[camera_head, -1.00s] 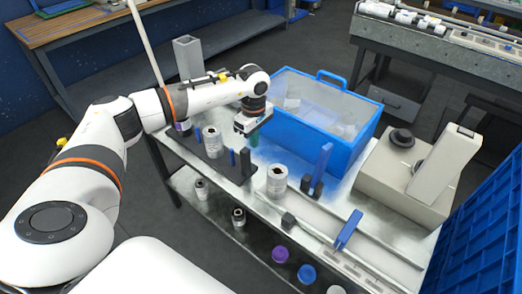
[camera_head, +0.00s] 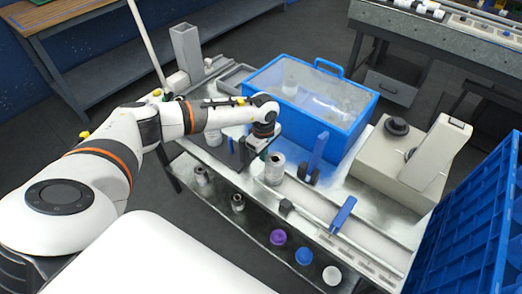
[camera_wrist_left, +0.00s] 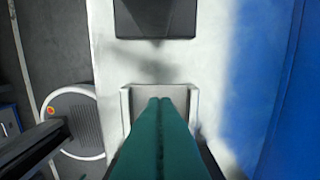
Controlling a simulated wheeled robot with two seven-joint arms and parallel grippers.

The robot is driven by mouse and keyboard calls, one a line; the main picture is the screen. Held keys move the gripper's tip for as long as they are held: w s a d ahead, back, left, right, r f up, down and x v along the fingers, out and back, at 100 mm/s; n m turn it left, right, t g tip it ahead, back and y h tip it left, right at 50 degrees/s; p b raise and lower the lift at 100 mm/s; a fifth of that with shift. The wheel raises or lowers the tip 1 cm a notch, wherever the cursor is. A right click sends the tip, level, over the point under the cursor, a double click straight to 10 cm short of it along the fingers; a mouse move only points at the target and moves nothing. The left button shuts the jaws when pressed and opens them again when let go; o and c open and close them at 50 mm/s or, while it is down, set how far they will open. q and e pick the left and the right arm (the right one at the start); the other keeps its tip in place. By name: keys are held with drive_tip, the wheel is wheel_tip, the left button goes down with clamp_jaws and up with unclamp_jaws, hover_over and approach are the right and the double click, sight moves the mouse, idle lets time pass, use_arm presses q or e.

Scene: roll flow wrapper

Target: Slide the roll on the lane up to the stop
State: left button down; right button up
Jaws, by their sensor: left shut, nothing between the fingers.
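A white roll with a dark core (camera_head: 275,168) stands upright at the left end of the long railed lane (camera_head: 312,205) on the metal table. My left gripper (camera_head: 262,152) is just left of and behind this roll in the head view, shut and empty. Its green fingers show pressed together in the left wrist view (camera_wrist_left: 160,138), above a pale surface. Any contact with the roll cannot be told. I cannot tell which is the stop. My right gripper is out of view.
A blue bin with a clear cover (camera_head: 345,122) stands behind the lane. Several rolls and coloured caps sit on the lower shelf (camera_head: 250,222).

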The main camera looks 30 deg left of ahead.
use_arm(q)
drive_tip(key=d+b, duration=0.1)
drive_tip(key=d, duration=0.4)
drive_tip(key=d+b, duration=0.1)
drive_tip(key=d, duration=0.4)
drive_tip(key=s+d+b, duration=0.1)
drive_tip(key=d+b, duration=0.1)
drive_tip(key=d, duration=0.4)
drive_tip(key=shift+s+d+f, duration=0.1)
drive_tip(key=shift+f, duration=0.05)
drive_tip(key=shift+d, duration=0.5)
drive_tip(key=shift+a, duration=0.15)
